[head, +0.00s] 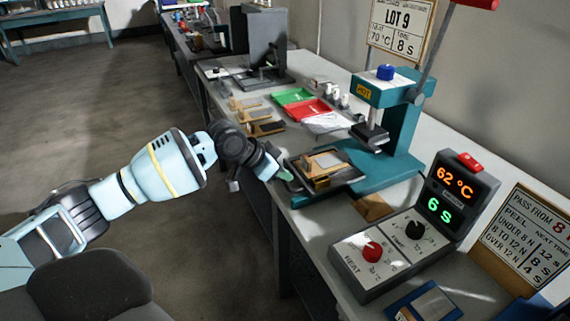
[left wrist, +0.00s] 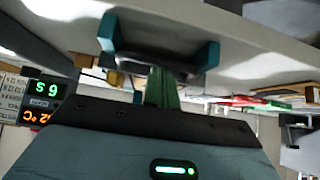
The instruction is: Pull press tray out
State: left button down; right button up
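The press tray (head: 352,184) is a dark flat tray with a light wooden piece (head: 325,161) on it. It lies at the front of the teal press (head: 400,120), whose head is raised above the base behind it. My left gripper (head: 285,177) is at the tray's near left edge, with a green part reaching to it. In the left wrist view this green part (left wrist: 162,88) meets a dark bar (left wrist: 150,62) with teal ends. I cannot tell whether the fingers are closed on it. My right gripper is not in view.
A control box (head: 385,255) with knobs and a 62 °C, 6 s display stands right of the tray. The floor (head: 150,95) left of the bench is clear.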

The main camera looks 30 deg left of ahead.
pick_arm(q)
jog(key=shift+s+a+r, duration=0.15)
jog(key=shift+s+a, duration=0.15)
jog(key=shift+s, duration=0.2)
jog(key=shift+s+a+f+p, duration=0.15)
jog(key=shift+s+a+p, duration=0.2)
jog(key=shift+s, duration=0.2)
jog(key=shift+s+a+f+p, duration=0.1)
jog(key=shift+s+a+p, duration=0.15)
jog(key=shift+s+p, duration=0.25)
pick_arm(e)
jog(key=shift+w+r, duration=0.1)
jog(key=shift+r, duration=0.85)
